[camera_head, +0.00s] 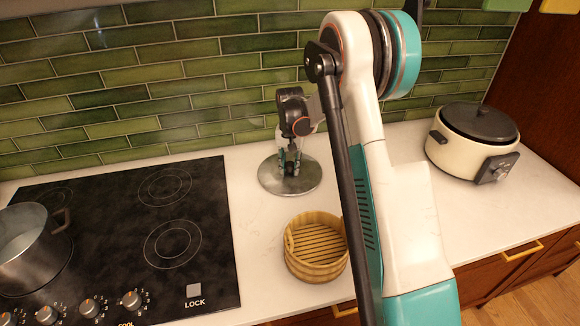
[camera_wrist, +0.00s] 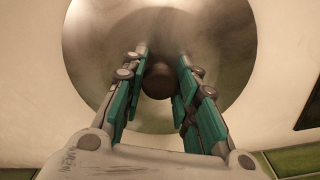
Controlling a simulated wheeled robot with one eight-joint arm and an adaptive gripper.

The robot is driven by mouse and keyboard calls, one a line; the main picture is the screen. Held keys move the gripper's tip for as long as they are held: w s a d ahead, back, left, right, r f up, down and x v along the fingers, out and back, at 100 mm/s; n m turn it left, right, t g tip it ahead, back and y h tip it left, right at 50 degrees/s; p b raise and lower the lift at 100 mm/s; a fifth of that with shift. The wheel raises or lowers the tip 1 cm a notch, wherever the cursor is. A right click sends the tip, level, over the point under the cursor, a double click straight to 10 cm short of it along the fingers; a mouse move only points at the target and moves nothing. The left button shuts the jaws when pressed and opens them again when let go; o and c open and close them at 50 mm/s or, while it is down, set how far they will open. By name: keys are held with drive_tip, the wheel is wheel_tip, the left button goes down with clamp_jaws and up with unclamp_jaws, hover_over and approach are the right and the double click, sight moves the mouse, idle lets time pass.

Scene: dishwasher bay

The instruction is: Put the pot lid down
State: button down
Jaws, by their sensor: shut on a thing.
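The pot lid (camera_head: 270,178) is a round grey metal disc at the back of the white counter, between the stove and the cream cooker. In the wrist view the lid (camera_wrist: 225,55) fills the upper middle, with its dark round knob (camera_wrist: 158,80) between the fingers. My gripper (camera_head: 289,166) is above the middle of the lid, and it also shows in the wrist view (camera_wrist: 160,82), shut on the knob. The lid looks level and at or very near the counter top; I cannot tell whether it touches. My gripper hides part of the lid's middle in the head view.
A black stove (camera_head: 110,225) with a metal pot (camera_head: 30,250) is at the left. A round wooden steamer basket (camera_head: 317,270) stands in front of the lid. A cream cooker (camera_head: 465,150) stands at the right. The green tile wall (camera_head: 200,60) is close behind.

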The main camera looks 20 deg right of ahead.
sight(290, 164)
drive_tip(key=c, duration=1.3)
unclamp_jaws()
wheel_tip(290, 164, up, 12)
drive_tip(key=p, duration=0.2)
drive_tip(key=s+a+r+n+t, duration=0.2)
drive_tip(key=s+a+r, duration=0.3)
drive_tip(key=s+r, duration=0.3)
drive_tip(key=s+a+r+n+t, duration=0.1)
drive_tip(key=s+a+r, duration=0.25)
drive_tip(key=s, duration=0.35)
drive_tip(key=s+a+r+n+t, duration=0.2)
drive_tip(key=s+a+r, duration=0.15)
drive_tip(key=s, duration=0.35)
drive_tip(key=s+f, duration=0.1)
drive_tip(key=s, duration=0.2)
drive_tip(key=s+a+f+n+t, duration=0.1)
drive_tip(key=s, duration=0.3)
drive_tip(key=s+a+f+t, duration=0.1)
drive_tip(key=s, duration=0.3)
drive_tip(key=shift+f+n, duration=0.1)
drive_tip(key=shift+n, duration=0.3)
